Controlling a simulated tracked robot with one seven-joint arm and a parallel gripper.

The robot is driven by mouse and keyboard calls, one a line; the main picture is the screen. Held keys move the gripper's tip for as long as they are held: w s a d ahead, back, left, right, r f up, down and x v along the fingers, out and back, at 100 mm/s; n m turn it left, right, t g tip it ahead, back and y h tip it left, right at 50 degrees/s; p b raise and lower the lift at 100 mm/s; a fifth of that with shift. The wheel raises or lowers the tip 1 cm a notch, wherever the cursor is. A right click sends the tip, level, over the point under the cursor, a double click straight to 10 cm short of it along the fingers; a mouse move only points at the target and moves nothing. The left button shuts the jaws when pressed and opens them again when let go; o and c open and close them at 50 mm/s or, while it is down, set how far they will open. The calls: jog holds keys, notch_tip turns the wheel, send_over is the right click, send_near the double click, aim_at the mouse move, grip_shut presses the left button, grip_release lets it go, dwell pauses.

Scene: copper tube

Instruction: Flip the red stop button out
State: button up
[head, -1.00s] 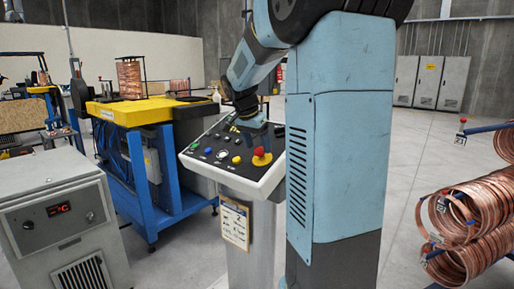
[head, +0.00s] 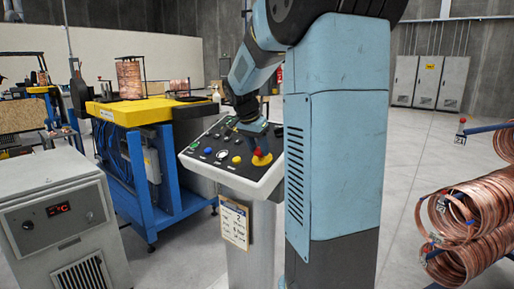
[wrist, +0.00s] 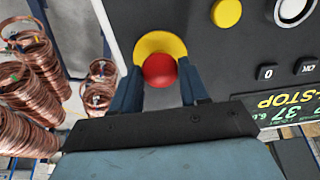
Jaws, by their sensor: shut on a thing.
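The red stop button (wrist: 160,70) sits on a yellow round base (wrist: 155,40) at the corner of the black-faced control panel (wrist: 225,55). In the head view the red button (head: 258,152) shows at the panel's right side, partly covered by my gripper. My gripper (wrist: 160,82) is shut on the red button, with one blue finger on each side of it. In the head view my gripper (head: 257,142) reaches down over the panel from above.
The panel stands on a grey pedestal (head: 250,240) with a paper sheet (head: 235,223) on it. Other buttons, among them a yellow one (wrist: 227,12), lie beside the stop button. Copper coils (head: 465,235) hang at the right. A grey cabinet (head: 62,220) stands at the left.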

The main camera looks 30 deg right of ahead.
grip_shut()
jog(key=shift+r, duration=0.1)
jog(key=shift+a+r, duration=0.25)
jog(key=shift+r, duration=0.3)
jog(key=o, duration=0.7)
grip_release()
jog(key=shift+s+r, duration=0.1)
jog(key=shift+s, duration=0.1)
jog(key=shift+o, duration=1.1)
jog(key=v, duration=1.3)
jog(key=shift+a+r, duration=0.2)
jog(key=shift+r, duration=0.05)
